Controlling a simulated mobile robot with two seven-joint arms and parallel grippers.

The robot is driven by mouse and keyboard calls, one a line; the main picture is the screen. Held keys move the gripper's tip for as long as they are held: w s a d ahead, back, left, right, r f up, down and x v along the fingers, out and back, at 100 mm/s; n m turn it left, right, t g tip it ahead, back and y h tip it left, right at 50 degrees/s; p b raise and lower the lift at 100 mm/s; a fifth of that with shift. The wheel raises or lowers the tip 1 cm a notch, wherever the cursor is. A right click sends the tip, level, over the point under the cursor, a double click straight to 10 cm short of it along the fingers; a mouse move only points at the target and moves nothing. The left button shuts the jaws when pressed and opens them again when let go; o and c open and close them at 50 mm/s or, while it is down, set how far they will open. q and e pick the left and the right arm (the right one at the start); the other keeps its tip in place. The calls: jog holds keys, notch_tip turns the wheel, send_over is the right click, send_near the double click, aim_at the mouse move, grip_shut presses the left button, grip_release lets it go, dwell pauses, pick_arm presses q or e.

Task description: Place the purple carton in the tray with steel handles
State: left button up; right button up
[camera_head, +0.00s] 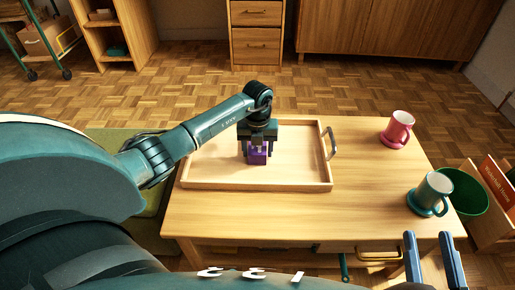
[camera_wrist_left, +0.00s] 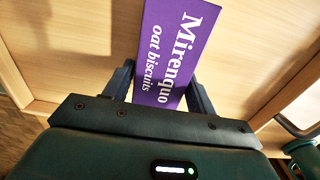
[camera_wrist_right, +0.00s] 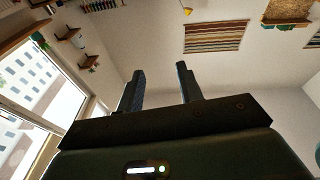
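The purple carton (camera_head: 258,156), lettered "Mirenquo oat biscuits", shows large in the left wrist view (camera_wrist_left: 172,50). It is over the floor of the wooden tray with steel handles (camera_head: 210,184); I cannot tell whether it touches the floor. My left gripper (camera_head: 258,143) points down into the tray, its fingers on both sides of the carton and shut on it. The gripper hides the carton's upper part in the head view. The tray's right steel handle (camera_head: 330,143) is visible. My right gripper (camera_head: 432,252) is open and empty at the table's front right, pointing up.
The tray lies on a wooden table (camera_head: 370,190). A pink mug (camera_head: 398,128) stands at the back right and a white and teal mug (camera_head: 430,193) at the front right. A green bin (camera_head: 465,192) is beyond the right edge. The table between tray and mugs is clear.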

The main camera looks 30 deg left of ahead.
aim_at(258, 147)
pick_arm(q)
jog(key=shift+o, duration=1.4)
jog(key=shift+r, duration=0.1)
jog(key=shift+r, duration=0.4)
notch_tip(258, 147, up, 11)
jog(key=p, duration=0.4)
jog(key=shift+r, duration=0.2)
pick_arm(e)
jog(key=shift+s+d+f+n+g+h, duration=0.15)
jog(key=shift+s+d+n+g+h, duration=0.15)
jog(key=shift+d+n, duration=0.1)
jog(key=shift+w, duration=0.1)
